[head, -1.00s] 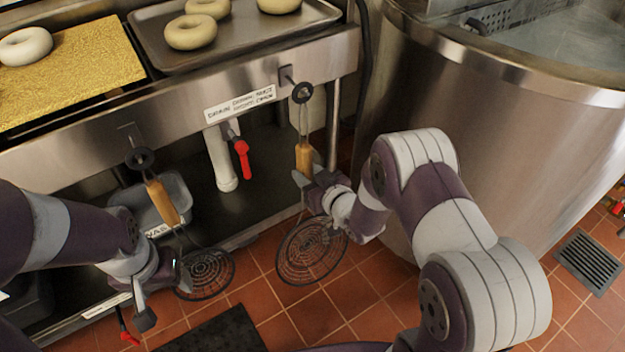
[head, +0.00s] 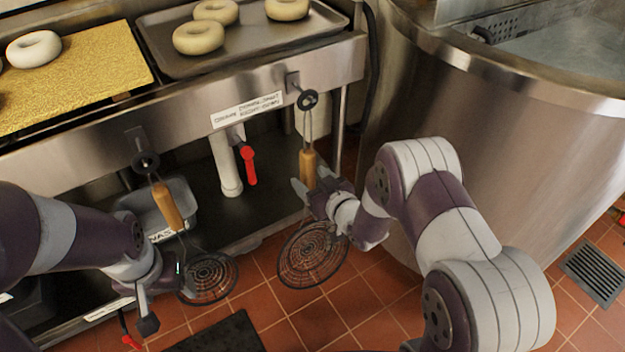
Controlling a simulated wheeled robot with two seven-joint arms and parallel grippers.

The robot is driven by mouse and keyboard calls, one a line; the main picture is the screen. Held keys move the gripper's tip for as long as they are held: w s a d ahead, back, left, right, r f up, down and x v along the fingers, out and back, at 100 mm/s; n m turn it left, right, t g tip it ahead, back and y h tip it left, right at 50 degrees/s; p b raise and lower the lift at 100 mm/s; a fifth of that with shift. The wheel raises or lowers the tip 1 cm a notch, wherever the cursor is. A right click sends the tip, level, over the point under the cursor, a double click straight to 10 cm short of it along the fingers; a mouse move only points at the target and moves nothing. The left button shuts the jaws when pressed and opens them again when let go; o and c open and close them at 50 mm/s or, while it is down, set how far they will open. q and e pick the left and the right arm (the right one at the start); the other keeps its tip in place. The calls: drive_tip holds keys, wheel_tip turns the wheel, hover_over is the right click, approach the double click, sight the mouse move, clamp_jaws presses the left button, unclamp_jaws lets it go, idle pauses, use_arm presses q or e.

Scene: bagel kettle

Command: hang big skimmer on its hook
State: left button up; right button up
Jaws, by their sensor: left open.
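The big skimmer, with a wooden handle (head: 308,163) and a wide dark wire disc (head: 313,255), hangs upright at the right end of the steel table's front. Its top ring (head: 307,100) is at the hook bracket (head: 292,82) and appears to be on it. My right gripper (head: 311,183) is at the lower end of the handle with its fingers spread; contact is unclear. A smaller skimmer (head: 166,206) hangs tilted on the left hook. My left gripper (head: 168,296) is open below its handle, beside its disc (head: 210,277).
A steel kettle (head: 470,150) of water stands close to my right arm. A tray (head: 250,50) of bagels and a golden board (head: 70,80) lie on the table. A red-handled drain valve (head: 248,165) sits between the skimmers. A dark mat (head: 220,335) and a floor grate (head: 597,268) lie below.

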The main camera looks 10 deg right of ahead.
drive_tip(key=shift+f, duration=0.1)
drive_tip(key=p+v, duration=0.4)
drive_tip(key=v, duration=0.8)
drive_tip(key=s+d+f+m+g+h, duration=0.2)
drive_tip(key=s+d+f+g+h, duration=0.25)
drive_tip(key=s+f+g, duration=0.2)
drive_tip(key=s+d+r+m+g, duration=0.1)
drive_tip(key=s+d+r+g, duration=0.15)
drive_tip(key=s+g, duration=0.25)
drive_tip(key=a+r+p, duration=0.2)
drive_tip(key=r+p, duration=1.1)
drive_tip(key=r, duration=0.6)
drive_tip(key=s+a+r+g+p, duration=0.1)
drive_tip(key=a+r+p, duration=0.2)
drive_tip(key=r+p, duration=1.1)
wheel_tip(320, 180, up, 5)
drive_tip(key=shift+s+r+m+h, duration=0.1)
drive_tip(key=shift+s+m+h, duration=0.2)
drive_tip(key=shift+m+h, duration=0.1)
